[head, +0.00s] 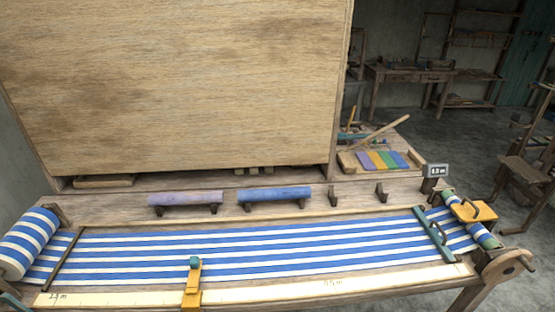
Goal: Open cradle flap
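The wooden handloom bench carries a blue and white striped cloth (250,250) stretched across it. At its right end a roller (483,236) with green bands and a little striped cloth lies in the frame. A yellow block or flap (476,212) with a dark curved handle sits over this roller; it looks like the cradle flap. It appears to lie flat across the roller, but its hinge and how far it is open cannot be made out. Neither of my grippers can be made out in the head view.
A striped cloth roll (28,240) lies at the left end. A teal bar (433,234) crosses the cloth at right, and a yellow clamp (193,284) stands at the front edge. Purple (186,198) and blue (275,194) rolls rest behind. A large wooden panel (180,80) blocks the back.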

